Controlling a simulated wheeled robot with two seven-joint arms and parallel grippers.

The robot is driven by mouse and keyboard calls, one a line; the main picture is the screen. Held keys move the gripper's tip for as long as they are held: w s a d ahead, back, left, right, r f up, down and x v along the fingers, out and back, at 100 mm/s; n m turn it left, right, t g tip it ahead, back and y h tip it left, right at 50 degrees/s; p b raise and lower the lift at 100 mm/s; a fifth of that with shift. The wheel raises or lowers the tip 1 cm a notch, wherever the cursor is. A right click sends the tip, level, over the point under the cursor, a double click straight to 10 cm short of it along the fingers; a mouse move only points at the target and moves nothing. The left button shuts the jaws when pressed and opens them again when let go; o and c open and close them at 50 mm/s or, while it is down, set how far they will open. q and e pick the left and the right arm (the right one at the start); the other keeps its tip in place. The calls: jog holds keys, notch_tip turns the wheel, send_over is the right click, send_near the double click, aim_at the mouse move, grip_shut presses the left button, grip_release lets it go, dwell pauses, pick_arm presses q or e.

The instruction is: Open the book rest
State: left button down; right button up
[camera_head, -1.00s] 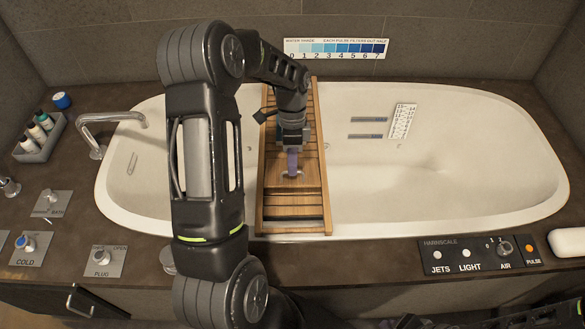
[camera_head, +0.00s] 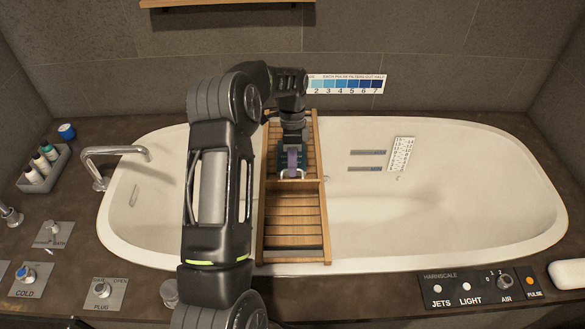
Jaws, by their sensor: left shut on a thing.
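The wooden bath tray (camera_head: 259,225) lies across the tub from front to back. Its slatted front part (camera_head: 295,215) is bare. The book rest's wooden edge (camera_head: 312,182) runs across the tray's middle; its panel is largely hidden behind my gripper and arm, so I cannot tell its exact angle. A pale metal handle (camera_head: 283,174) shows at that edge. My left gripper (camera_head: 292,165) points down from above and is shut on the handle. My right gripper is not in view.
The white tub (camera_head: 450,215) is empty on both sides of the tray. A faucet (camera_head: 115,152) and a bottle caddy (camera_head: 45,168) stand at left. A control panel (camera_head: 480,288) and soap (camera_head: 567,275) are at front right. A wooden shelf (camera_head: 225,18) hangs above.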

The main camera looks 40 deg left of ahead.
pick_arm(q)
jog(key=shift+s+f, duration=0.1)
jog(key=shift+f, duration=0.15)
jog(key=c, duration=1.7)
grip_release()
jog(key=shift+a+f, duration=0.1)
jog(key=shift+a, duration=0.05)
jog(key=shift+o, duration=0.6)
jog(key=shift+r, duration=0.25)
jog(key=p+v, duration=0.3)
jog(key=v, duration=0.4)
jog(key=shift+w+r, duration=0.25)
jog(key=shift+r, duration=0.05)
